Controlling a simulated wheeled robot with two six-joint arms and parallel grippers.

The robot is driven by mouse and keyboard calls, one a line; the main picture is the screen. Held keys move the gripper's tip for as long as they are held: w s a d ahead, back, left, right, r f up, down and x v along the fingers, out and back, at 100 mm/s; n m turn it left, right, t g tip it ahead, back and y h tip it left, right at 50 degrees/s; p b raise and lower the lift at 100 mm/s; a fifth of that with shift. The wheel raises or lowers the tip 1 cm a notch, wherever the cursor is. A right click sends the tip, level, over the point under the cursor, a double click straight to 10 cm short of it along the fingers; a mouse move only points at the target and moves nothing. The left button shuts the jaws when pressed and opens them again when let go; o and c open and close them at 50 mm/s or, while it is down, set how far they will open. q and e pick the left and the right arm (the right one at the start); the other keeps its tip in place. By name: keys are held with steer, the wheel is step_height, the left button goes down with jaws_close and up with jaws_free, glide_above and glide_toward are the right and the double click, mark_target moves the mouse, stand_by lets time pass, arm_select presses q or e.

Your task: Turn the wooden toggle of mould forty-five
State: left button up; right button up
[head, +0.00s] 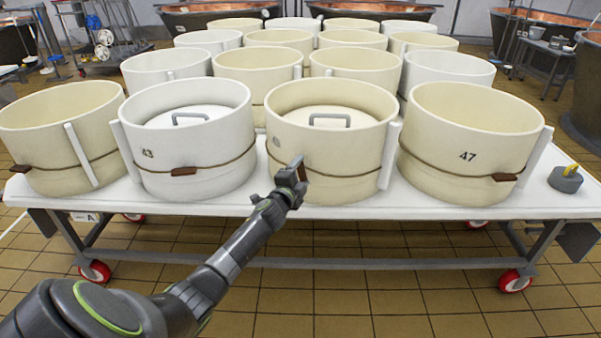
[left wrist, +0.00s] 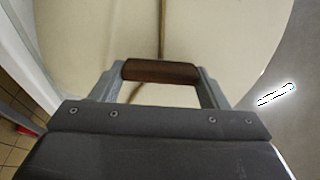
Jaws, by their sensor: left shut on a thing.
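A cream mould (head: 345,165) stands in the front row, between the white mould marked 43 (head: 205,165) and the cream mould marked 47 (head: 455,150). Its number is too unclear to read. A cord runs around its wall, with a brown wooden toggle (head: 302,173) on the front left. My left gripper (head: 296,174) is at this toggle and partly hides it. In the left wrist view the toggle (left wrist: 160,71) spans between my two fingertips, which are shut on it, with the cord running away from it along the pale wall. My right gripper is not in view.
The moulds stand on a white-topped wheeled table (head: 250,205), with several more rows behind. Another cream mould (head: 50,115) stands at the front left. A grey weight-like object with a yellow part (head: 566,180) sits at the right end. Tiled floor lies in front.

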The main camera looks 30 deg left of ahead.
arm_select(q)
steer(key=shift+f+m, duration=0.15)
steer(key=shift+m, duration=0.95)
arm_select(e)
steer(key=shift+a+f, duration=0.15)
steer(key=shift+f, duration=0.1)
arm_select(q)
steer(key=shift+m, duration=0.3)
steer(key=o, duration=1)
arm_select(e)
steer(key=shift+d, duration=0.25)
arm_select(q)
steer(key=shift+s, duration=0.1)
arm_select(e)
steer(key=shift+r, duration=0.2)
